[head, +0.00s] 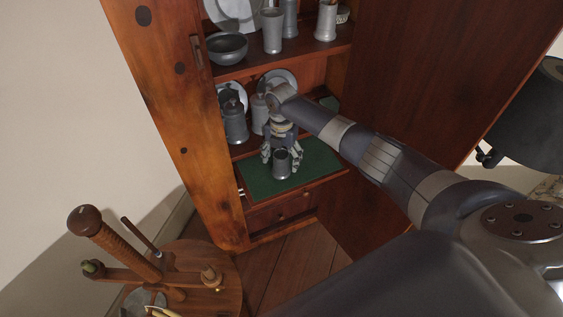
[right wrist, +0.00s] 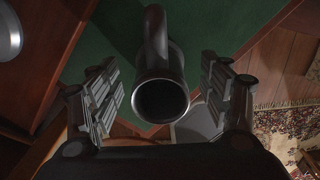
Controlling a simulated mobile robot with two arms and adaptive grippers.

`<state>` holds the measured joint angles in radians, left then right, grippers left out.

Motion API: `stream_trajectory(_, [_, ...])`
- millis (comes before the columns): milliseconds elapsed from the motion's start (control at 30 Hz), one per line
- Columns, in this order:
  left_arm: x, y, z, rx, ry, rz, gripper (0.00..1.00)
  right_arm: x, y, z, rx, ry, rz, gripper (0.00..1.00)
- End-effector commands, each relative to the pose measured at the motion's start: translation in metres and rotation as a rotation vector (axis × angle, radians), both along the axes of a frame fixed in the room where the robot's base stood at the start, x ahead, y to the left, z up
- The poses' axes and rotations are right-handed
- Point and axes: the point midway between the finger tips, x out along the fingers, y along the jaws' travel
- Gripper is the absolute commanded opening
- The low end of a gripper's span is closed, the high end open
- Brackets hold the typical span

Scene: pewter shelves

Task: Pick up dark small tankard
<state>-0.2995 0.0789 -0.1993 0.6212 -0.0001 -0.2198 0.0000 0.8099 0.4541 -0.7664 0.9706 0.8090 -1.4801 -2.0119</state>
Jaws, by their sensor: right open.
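The dark small tankard (head: 282,164) stands on the green surface of the cabinet's lower shelf, near its front. In the right wrist view the tankard (right wrist: 162,85) lies between my fingers, its round dark mouth facing the camera and its handle pointing to the top of the picture. My right gripper (head: 282,157) is at the tankard, with a finger on each side. In the right wrist view the gripper (right wrist: 159,65) is open, with a visible gap between each finger and the tankard. My left gripper is not in view.
The upper shelf holds a bowl (head: 226,48) and cups. Green board (head: 258,179) is clear left of the tankard. The open door (head: 420,50) flanks the right; a round wooden table (head: 205,275) stands at lower left.

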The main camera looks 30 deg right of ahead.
Motion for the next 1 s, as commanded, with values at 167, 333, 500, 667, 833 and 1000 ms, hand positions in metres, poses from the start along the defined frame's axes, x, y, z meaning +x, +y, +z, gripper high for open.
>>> stream_trajectory(167, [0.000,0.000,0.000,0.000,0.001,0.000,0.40,0.000,0.000,-0.001,0.000,-0.001,0.001,0.72])
stream_trajectory(333, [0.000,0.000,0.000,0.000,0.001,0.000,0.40,0.000,0.000,-0.001,0.000,-0.001,0.000,0.47])
stream_trajectory(500, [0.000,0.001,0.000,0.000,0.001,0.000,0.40,0.000,0.000,-0.001,0.000,-0.001,0.000,0.14])
stream_trajectory(667, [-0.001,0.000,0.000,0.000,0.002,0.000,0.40,0.001,0.000,0.000,0.000,-0.003,0.000,0.14])
stream_trajectory(833, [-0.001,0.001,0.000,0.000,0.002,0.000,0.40,0.001,0.000,0.002,0.000,-0.003,0.000,0.14])
stream_trajectory(1000, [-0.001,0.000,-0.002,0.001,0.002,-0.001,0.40,0.002,-0.001,0.014,0.000,-0.006,0.000,0.14])
